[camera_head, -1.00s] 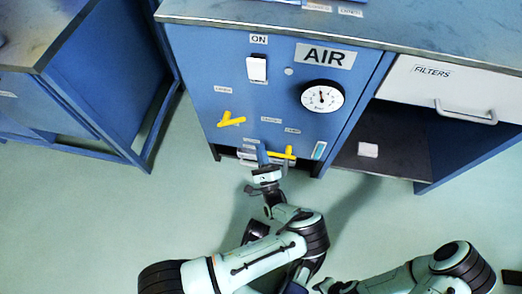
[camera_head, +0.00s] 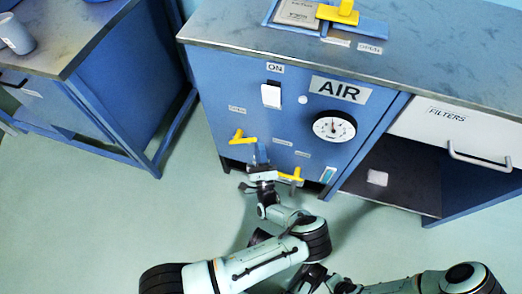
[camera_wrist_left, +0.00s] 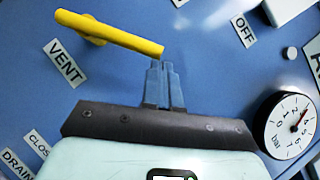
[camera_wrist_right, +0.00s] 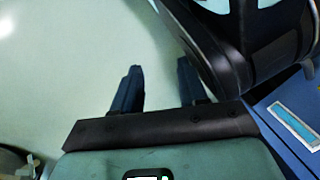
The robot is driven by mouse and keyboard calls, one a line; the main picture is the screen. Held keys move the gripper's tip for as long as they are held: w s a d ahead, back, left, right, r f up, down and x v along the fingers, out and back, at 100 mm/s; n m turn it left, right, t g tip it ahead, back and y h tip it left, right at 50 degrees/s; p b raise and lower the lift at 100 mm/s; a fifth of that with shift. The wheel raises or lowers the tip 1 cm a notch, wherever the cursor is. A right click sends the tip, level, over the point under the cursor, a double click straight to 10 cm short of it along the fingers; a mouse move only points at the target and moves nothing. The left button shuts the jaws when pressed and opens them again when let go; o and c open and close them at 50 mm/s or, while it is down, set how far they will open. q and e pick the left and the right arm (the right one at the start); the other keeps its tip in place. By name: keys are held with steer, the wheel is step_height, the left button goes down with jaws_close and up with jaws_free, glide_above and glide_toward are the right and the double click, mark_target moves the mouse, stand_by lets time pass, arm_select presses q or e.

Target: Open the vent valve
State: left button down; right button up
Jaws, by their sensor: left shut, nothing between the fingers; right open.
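A yellow lever handle (camera_head: 243,139) sits on the left of the blue AIR panel, its bar lying roughly sideways. In the left wrist view this yellow bar (camera_wrist_left: 110,33) slopes down to the right, with a VENT label (camera_wrist_left: 65,64) beside it. My left gripper (camera_head: 261,149) is shut and empty, just right of and below the bar's right end. Its fingertips (camera_wrist_left: 163,68) show just below that end in the left wrist view; contact is not clear. My right gripper (camera_wrist_right: 156,80) is open and empty, with floor behind its fingers.
A second yellow lever (camera_head: 289,175) is low on the panel. A white switch (camera_head: 271,95) and a round gauge (camera_head: 334,127) are above. A FILTERS drawer (camera_head: 455,130) is right. The floor in front is clear.

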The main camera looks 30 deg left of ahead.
steer(key=w+r+t+p, duration=0.2)
steer(key=w+r+p, duration=0.1)
steer(key=w+r, duration=0.3)
arm_select(q)
steer(key=s+a+r+n+g+h+p, duration=0.1)
steer(key=a+r+n+g+p, duration=0.4)
steer(key=n+p, duration=0.4)
steer(key=shift+s+a+r+n+p, duration=0.2)
steer(key=shift+a+r+n+p, duration=0.55)
steer(key=shift+p, duration=2.15)
arm_select(e)
steer(key=s+a+r+g+y, duration=0.1)
steer(key=s+a+r+g, duration=0.1)
steer(key=s+r, duration=0.4)
steer(key=s+a+r+n+g, duration=0.1)
steer(key=s+a+r+g, duration=0.1)
steer(key=s+a+r, duration=0.2)
steer(key=shift+s+r+g+y, duration=0.3)
steer(key=shift+s+r+y, duration=0.1)
steer(key=shift+s+r, duration=1.35)
arm_select(q)
steer(key=shift+d+r+m+g, duration=0.1)
steer(key=shift+r+m+g, duration=0.15)
steer(key=shift+m+g, duration=0.1)
arm_select(e)
steer(key=shift+w+r, duration=0.1)
steer(key=shift+r, duration=0.05)
arm_select(q)
steer(key=shift+d, duration=0.1)
